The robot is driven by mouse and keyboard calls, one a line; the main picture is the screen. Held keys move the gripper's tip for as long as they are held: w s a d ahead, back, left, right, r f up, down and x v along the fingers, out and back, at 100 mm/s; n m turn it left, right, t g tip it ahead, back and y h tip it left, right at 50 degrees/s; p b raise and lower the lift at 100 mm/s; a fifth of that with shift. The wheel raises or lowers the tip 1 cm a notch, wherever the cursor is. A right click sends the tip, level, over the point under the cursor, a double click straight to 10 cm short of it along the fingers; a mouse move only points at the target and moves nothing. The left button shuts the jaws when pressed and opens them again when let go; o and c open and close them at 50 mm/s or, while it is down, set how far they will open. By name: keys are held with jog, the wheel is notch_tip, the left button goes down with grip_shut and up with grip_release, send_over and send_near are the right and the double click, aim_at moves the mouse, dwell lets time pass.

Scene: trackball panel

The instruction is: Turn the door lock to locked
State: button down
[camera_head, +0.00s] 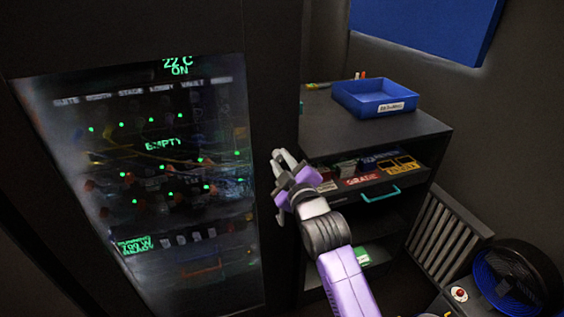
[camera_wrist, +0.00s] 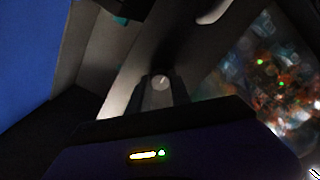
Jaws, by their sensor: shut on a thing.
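The door lock (camera_wrist: 161,81) shows in the wrist view as a small round pale metal piece on the dark door frame. A faint mark crosses its face, but I cannot tell whether it stands at locked. My gripper (camera_head: 282,156) is at the right edge of the glass-fronted cabinet door (camera_head: 272,100) in the head view. In the wrist view its two grey fingers (camera_wrist: 162,92) are shut on the lock, one on each side. The head view does not show the lock clearly behind the fingers.
A black fan (camera_head: 515,275) and a red button (camera_head: 459,293) are at the lower right.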

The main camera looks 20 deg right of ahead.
jog(key=c, duration=1.2)
grip_release()
jog(key=shift+s+b, duration=0.4)
jog(key=shift+s, duration=3.5)
